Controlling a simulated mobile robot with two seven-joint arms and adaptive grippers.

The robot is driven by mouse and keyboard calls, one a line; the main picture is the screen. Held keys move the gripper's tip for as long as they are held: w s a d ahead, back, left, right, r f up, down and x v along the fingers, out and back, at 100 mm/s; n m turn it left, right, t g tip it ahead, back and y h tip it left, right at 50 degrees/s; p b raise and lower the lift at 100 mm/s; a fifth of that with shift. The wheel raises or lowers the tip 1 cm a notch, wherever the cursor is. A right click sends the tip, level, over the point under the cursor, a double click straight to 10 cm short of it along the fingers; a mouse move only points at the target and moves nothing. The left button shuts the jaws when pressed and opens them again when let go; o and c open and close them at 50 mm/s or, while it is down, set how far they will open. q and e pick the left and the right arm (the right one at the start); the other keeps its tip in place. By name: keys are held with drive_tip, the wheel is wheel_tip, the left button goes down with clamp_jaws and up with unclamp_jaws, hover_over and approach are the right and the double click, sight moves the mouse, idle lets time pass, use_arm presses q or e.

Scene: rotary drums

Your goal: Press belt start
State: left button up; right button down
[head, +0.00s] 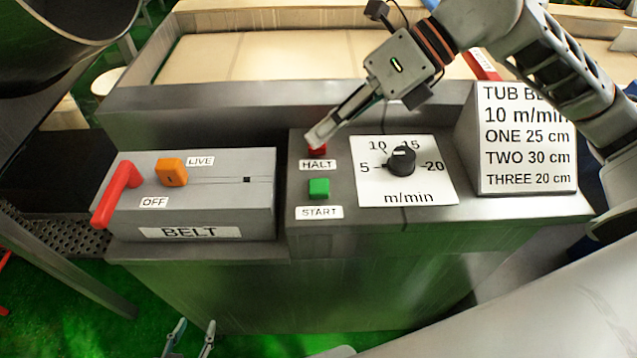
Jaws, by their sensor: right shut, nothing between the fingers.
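The green START button (319,188) sits on the grey control panel, above its START label. The red HALT button (317,152) is just behind it and partly covered by my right gripper. My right gripper (318,138) reaches in from the upper right, shut and empty, its tips at the HALT button. I cannot tell whether they touch it. The START button is uncovered, a little nearer the front than the tips. My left gripper (191,338) shows only its two fingertips at the bottom edge, spread apart and empty, low in front of the console.
Left is the BELT box (225,208) with an orange switch knob (172,172) and a red handle (117,193). Right of the buttons are a black m/min dial (401,160) and a sloped sign (527,150) reading 10 m/min. A raised metal ledge (230,97) runs behind.

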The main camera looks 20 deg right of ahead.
drive_tip(key=b, duration=0.4)
hover_over(323, 185)
wheel_tip(323, 185, down, 7)
drive_tip(key=shift+r, duration=0.1)
drive_tip(key=shift+w+f, duration=0.1)
drive_tip(key=shift+f, duration=0.5)
idle(0.3)
drive_tip(key=shift+f+b, duration=0.1)
drive_tip(key=shift+b, duration=0.2)
drive_tip(key=shift+f, duration=0.4)
